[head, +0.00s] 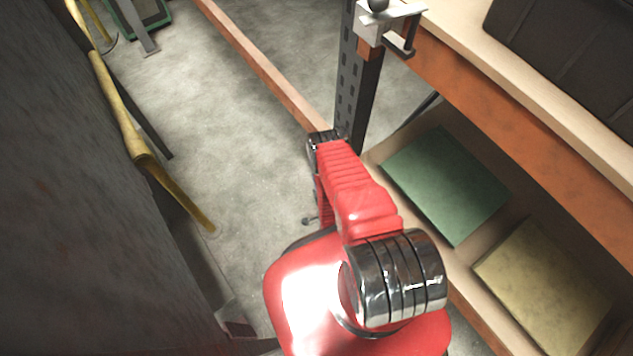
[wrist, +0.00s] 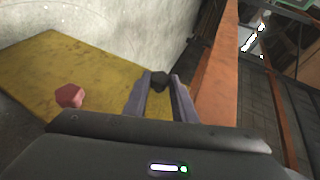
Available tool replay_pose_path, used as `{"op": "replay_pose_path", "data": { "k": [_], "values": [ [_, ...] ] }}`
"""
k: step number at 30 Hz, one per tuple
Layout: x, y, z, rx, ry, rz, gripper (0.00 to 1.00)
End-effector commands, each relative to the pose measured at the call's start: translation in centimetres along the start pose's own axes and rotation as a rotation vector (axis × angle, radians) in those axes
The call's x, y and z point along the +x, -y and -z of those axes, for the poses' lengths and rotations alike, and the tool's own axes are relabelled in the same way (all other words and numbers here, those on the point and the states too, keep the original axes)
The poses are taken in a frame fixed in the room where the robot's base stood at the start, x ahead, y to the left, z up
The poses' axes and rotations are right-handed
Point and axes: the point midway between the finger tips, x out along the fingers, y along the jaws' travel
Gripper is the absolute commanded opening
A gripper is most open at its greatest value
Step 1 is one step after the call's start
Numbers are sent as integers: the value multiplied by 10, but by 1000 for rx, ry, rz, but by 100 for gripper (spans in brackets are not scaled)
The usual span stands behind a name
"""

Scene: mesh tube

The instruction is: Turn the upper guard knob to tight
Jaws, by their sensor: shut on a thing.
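In the wrist view a dark faceted knob (wrist: 160,83) stands at the right part of a yellow guard plate (wrist: 60,62). My gripper (wrist: 161,76) has its two grey-purple fingers on either side of this dark knob, shut on it. A red faceted knob (wrist: 70,95) is at the left on the same plate, apart from my fingers. I cannot tell from its look how tight the dark knob is. In the head view my red arm reaches away from me, and my gripper and the knobs do not show clearly.
In the wrist view an orange beam (wrist: 216,75) runs close to the right of my fingers. In the head view a shelf with an orange edge (head: 480,95) holds a green board (head: 445,185) and a yellow board (head: 545,285). A dark perforated post (head: 358,85) stands beyond my arm.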

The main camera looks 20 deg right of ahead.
Motion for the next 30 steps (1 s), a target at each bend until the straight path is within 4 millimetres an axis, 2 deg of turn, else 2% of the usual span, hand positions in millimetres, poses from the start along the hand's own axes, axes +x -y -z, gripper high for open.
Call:
{"op": "replay_pose_path", "data": {
  "k": [15, 16, 23, 30],
  "values": [
    [-2, -5, 1, 7, -4, 6, 2],
    [-2, -5, 1, 7, -4, 5, 26],
    [-2, -4, 1, 7, -2, 10, 42],
    [-1, -2, 1, 7, -2, 13, 43]
  ]
}}
